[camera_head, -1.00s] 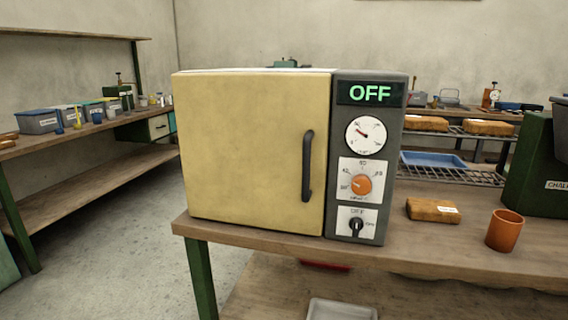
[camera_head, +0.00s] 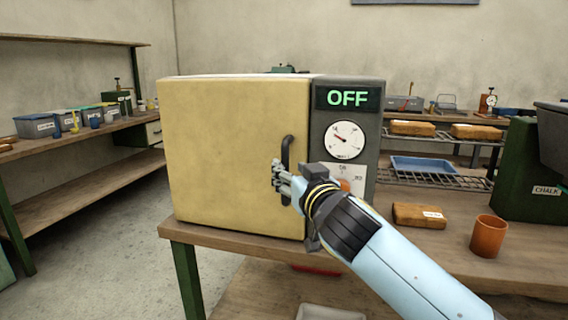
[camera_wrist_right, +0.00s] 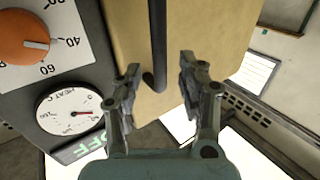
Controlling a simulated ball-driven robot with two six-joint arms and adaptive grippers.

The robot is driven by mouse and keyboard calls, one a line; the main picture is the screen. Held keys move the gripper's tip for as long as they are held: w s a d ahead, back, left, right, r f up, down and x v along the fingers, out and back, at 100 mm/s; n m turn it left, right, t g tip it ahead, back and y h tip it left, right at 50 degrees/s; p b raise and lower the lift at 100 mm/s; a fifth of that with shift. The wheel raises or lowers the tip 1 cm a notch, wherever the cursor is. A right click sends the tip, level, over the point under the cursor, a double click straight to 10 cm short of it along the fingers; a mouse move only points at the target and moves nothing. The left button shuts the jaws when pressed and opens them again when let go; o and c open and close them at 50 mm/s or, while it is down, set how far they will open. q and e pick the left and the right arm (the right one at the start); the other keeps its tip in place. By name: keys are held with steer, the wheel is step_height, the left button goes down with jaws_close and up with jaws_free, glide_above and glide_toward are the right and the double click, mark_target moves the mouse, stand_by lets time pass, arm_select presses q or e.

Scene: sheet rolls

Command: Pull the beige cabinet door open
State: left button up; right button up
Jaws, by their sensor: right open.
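The beige cabinet door (camera_head: 225,150) is shut on the front of a grey cabinet. Its dark vertical handle (camera_head: 288,150) is near the door's right edge. My right gripper (camera_head: 277,176) is at the lower part of the handle in the head view and hides some of it. In the right wrist view the open fingers of my right gripper (camera_wrist_right: 158,78) stand on either side of the handle (camera_wrist_right: 158,45), with gaps between each finger and the bar. The beige door also shows behind them (camera_wrist_right: 210,30). My left gripper is out of view.
The cabinet's control panel has an OFF display (camera_head: 347,97), a dial gauge (camera_head: 344,140) and an orange knob, partly hidden by my arm. A tan block (camera_head: 419,215) and an orange cup (camera_head: 488,236) stand on the bench to the right. Open floor lies left of the bench.

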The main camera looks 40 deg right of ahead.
mark_target(286, 166)
steer(key=x, duration=0.4)
steer(key=shift+w, duration=0.15)
steer(key=c, duration=0.8)
jaws_close()
steer(key=shift+f, duration=0.1)
